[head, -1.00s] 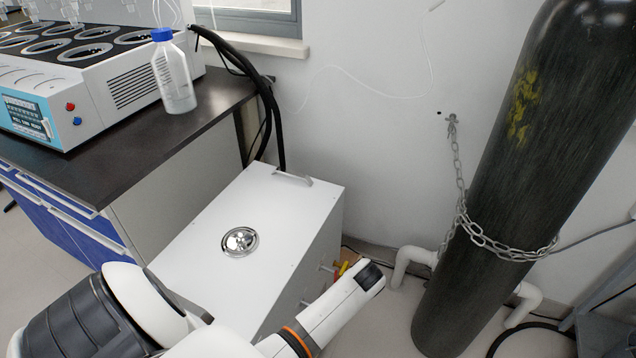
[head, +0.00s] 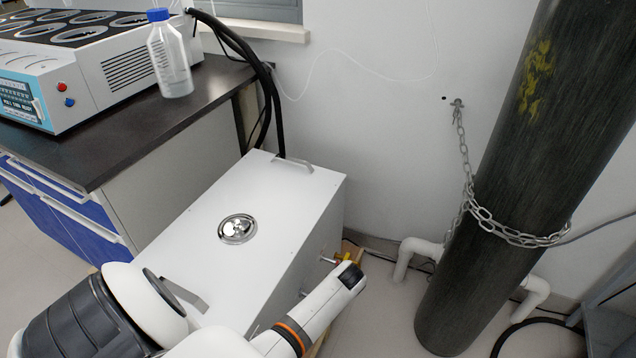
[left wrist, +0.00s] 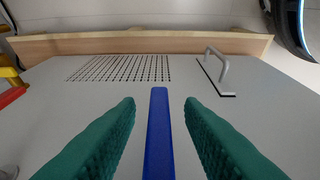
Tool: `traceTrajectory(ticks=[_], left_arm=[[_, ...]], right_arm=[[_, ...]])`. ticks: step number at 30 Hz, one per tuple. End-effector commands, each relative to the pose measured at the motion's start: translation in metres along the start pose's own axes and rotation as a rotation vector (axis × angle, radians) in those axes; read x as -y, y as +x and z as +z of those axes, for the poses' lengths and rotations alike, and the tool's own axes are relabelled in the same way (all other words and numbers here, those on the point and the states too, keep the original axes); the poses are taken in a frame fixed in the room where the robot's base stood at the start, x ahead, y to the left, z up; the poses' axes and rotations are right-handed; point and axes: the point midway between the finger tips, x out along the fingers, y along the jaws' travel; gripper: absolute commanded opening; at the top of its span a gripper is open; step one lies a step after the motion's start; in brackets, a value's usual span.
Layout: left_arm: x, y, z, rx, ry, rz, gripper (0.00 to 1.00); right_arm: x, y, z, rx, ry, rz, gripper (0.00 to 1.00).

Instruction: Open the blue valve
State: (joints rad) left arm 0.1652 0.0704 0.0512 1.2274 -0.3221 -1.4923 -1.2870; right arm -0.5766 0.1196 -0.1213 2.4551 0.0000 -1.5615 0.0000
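The blue valve handle (left wrist: 159,135) shows in the left wrist view as a narrow upright blue bar in front of the white box's side panel (left wrist: 265,105). My left gripper (left wrist: 160,105) is open, with one green finger on each side of the bar and visible gaps between. The bar's lower end runs out of the picture. In the head view my left arm reaches along the right side of the white box (head: 195,255); its fingers and the blue valve are hidden there. My right gripper is in neither view.
A yellow valve (head: 343,257) sits on the box's right side; yellow and red parts (left wrist: 12,95) show at the left wrist view's edge. A chained dark gas cylinder (head: 530,170) and white pipes (head: 408,255) stand right. A bottle (head: 168,60) stands on the bench (head: 115,140).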

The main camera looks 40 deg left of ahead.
Motion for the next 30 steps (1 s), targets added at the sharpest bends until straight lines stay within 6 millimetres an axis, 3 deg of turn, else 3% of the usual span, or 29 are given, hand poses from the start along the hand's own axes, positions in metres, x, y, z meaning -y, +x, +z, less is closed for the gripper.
traceTrajectory(ticks=[12, 18, 30], left_arm=[[0.0, 0.008, 0.0, 0.0, -0.001, 0.001, 0.33], [0.0, 0.007, 0.0, 0.0, -0.001, 0.0, 0.0], [0.0, 0.006, -0.001, -0.001, -0.015, 0.04, 0.0]], right_arm=[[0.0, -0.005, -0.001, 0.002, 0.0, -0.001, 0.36], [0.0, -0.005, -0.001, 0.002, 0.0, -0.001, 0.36], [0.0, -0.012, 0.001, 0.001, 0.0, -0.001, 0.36]])
